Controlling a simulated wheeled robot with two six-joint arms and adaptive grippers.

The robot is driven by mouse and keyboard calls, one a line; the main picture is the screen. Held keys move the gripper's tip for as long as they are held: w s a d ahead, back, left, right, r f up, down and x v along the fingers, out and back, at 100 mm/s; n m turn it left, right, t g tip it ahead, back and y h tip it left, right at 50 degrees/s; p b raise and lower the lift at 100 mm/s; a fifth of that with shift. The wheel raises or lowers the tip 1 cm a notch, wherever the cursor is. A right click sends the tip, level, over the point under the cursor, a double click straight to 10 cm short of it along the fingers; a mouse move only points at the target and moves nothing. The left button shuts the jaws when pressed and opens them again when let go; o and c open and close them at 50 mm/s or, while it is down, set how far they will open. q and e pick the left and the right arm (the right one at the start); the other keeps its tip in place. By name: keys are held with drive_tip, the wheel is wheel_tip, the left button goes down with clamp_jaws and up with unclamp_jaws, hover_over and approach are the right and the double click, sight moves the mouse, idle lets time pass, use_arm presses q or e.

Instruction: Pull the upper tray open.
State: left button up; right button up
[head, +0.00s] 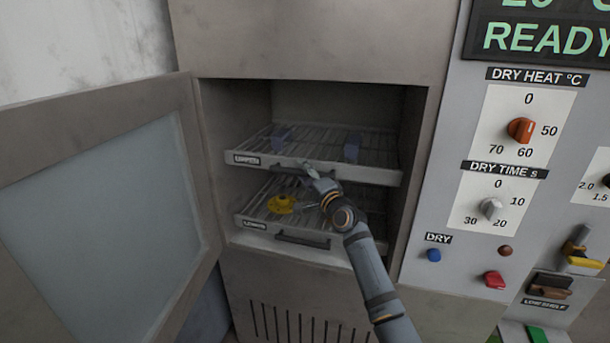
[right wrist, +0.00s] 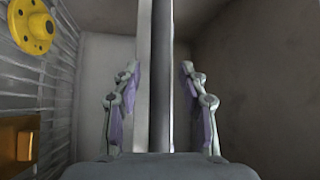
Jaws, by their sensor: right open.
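The upper tray (head: 375,175) is a wire rack with a light front rail and a dark handle (head: 284,170), inside the open cabinet. Its label is at the left of the rail. My right gripper (head: 308,170) is at the handle, near the middle of the rail. In the right wrist view my right gripper (right wrist: 160,95) is open, its two fingers on either side of a long light and dark bar, which looks like the tray's front with its handle. Gaps show between the fingers and the bar. My left gripper is not in view.
The lower tray (head: 245,222) holds a yellow round part (head: 281,204), which also shows in the right wrist view (right wrist: 32,25). Bluish pieces (head: 352,147) stand on the upper tray. The cabinet door (head: 95,200) stands open at left. A control panel (head: 450,200) is at right.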

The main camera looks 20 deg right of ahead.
clamp_jaws()
idle(0.3)
drive_tip(key=shift+s+f, duration=0.1)
drive_tip(key=shift+s, duration=0.05)
